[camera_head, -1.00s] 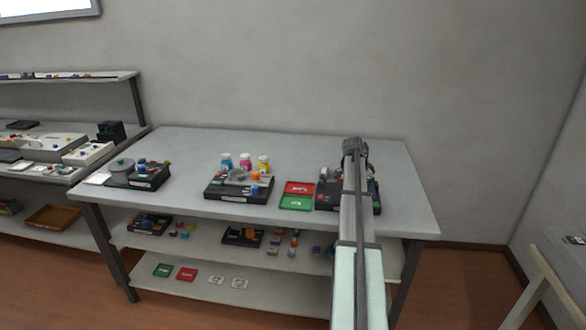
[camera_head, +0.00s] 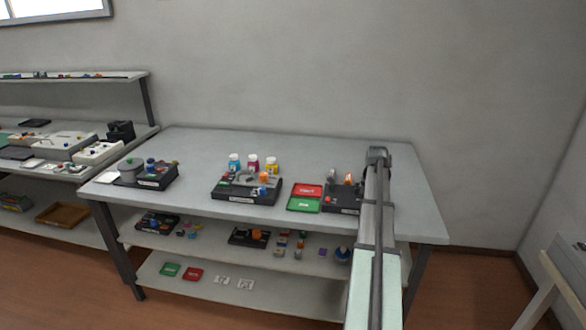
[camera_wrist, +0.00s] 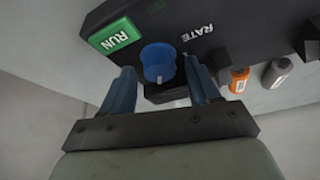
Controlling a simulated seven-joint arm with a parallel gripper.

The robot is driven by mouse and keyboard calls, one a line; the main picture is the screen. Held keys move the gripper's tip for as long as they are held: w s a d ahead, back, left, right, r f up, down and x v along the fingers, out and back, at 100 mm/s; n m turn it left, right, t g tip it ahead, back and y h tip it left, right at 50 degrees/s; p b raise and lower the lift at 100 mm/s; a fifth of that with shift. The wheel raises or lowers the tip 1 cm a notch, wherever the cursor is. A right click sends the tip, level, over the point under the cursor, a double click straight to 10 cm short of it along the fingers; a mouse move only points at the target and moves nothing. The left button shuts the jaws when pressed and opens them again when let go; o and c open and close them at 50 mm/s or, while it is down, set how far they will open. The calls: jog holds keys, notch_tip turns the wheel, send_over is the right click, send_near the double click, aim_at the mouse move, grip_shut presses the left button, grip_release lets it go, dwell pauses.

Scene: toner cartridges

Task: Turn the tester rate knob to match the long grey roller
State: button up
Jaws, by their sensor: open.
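The tester is a black box with a green RUN button (camera_wrist: 115,36) and a RATE label (camera_wrist: 197,33) in the wrist view. Its blue rate knob (camera_wrist: 159,62) stands between the two fingertips of my gripper (camera_wrist: 160,67). My gripper is open, with a finger on either side of the knob; contact is not clear. A grey roller (camera_wrist: 278,72) with a pale label is at the right of the wrist view. In the head view, the tester (camera_head: 341,197) is partly hidden behind my arm, and my fingers are hidden there.
An orange roller (camera_wrist: 239,79) stands beside the grey one. In the head view, red (camera_head: 307,190) and green (camera_head: 303,205) trays lie left of the tester. Another black device (camera_head: 246,196) sits mid-table, with several bottles behind it. The table's back is clear.

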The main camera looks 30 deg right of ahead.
jog(key=n+t, duration=0.1)
jog(key=n, duration=0.2)
jog(key=n+t+y, duration=0.1)
jog(key=n, duration=0.2)
jog(key=shift+s+d, duration=0.1)
jog(key=v, duration=1.4)
jog(key=w+a+f+m+h, duration=0.1)
jog(key=w+a+f, duration=0.1)
jog(key=w+a, duration=0.4)
jog(key=w+a+f+m+t+h, duration=0.1)
jog(key=w+a, duration=0.5)
jog(key=w, duration=0.6)
jog(key=w+a+f+m+t+h, duration=0.1)
jog(key=w+a+f+h, duration=0.1)
jog(key=w+a, duration=0.4)
jog(key=shift+w+a+f, duration=0.2)
jog(key=shift+w+f, duration=0.25)
jog(key=shift+w, duration=1.55)
jog(key=shift+a, duration=0.1)
